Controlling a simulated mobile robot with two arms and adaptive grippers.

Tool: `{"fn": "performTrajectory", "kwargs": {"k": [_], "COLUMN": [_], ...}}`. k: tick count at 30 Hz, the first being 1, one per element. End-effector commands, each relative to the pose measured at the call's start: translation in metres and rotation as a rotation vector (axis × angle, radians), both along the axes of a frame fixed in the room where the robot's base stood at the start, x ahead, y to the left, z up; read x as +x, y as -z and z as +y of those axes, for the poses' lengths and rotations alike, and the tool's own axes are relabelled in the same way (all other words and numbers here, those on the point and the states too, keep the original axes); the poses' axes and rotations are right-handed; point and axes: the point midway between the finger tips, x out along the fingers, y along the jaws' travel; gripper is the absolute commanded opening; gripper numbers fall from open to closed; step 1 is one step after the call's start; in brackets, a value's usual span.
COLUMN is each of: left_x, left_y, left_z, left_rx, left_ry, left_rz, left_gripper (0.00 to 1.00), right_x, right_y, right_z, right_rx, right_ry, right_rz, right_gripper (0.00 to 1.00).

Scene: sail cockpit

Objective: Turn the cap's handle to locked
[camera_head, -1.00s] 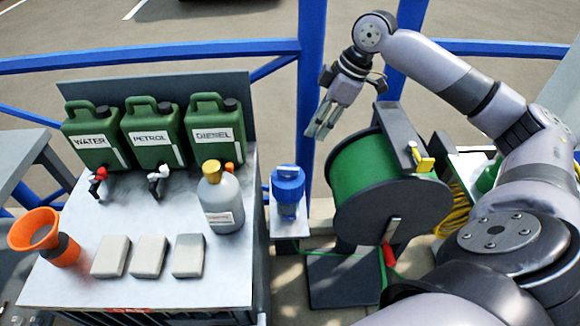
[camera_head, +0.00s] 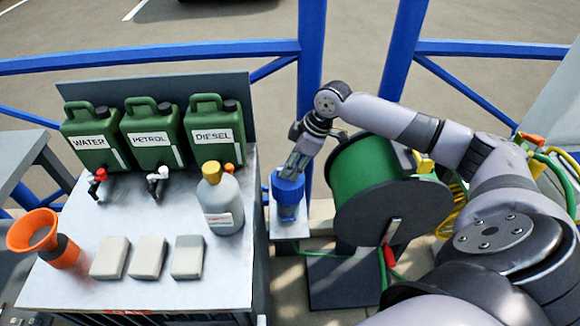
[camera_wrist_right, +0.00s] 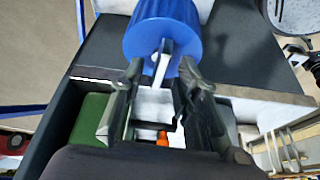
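The blue cap (camera_head: 288,188) sits on a stand between the counter and the hose reel. In the right wrist view the cap (camera_wrist_right: 150,28) is at the top, with a pale, narrow handle (camera_wrist_right: 161,62) pointing toward my gripper. My right gripper (camera_head: 291,172) is at the cap's upper side in the head view. In the right wrist view its two fingers (camera_wrist_right: 161,75) are apart, one on each side of the handle's end, with gaps visible. Contact cannot be told. My left gripper is not in view.
A green hose reel (camera_head: 362,175) stands just right of the cap, under my right arm. The counter (camera_head: 190,292) on the left bears green jerrycans (camera_head: 152,135), a grey bottle (camera_head: 222,208), an orange funnel (camera_head: 35,231) and several pale blocks. A blue railing (camera_head: 150,60) runs behind.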

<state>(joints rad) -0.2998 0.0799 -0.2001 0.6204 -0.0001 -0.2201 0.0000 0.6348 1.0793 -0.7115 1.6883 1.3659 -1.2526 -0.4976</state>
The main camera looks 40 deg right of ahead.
Motion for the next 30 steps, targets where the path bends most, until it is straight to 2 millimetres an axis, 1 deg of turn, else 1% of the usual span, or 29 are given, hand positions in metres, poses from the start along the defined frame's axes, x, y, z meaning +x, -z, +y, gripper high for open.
{"fn": "performTrajectory", "kwargs": {"k": [4, 13, 26, 30], "left_x": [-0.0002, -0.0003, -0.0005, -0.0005], "left_y": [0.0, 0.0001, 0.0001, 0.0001], "left_z": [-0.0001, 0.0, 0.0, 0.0], "left_rx": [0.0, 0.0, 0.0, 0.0], "left_ry": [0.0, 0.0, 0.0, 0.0], "left_rz": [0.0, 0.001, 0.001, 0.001], "left_gripper": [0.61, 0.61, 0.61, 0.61], "right_x": [0.0023, 0.0026, 0.0024, 0.0024], "right_y": [0.0088, 0.0104, 0.0101, 0.01], "right_z": [0.0025, 0.003, 0.003, 0.003], "right_rx": [-0.001, -0.002, -0.002, -0.002], "right_ry": [0.0, -0.001, -0.001, -0.001], "right_rz": [0.0, 0.0, 0.0, 0.0], "right_gripper": [0.3, 0.29, 0.0, 0.0]}}
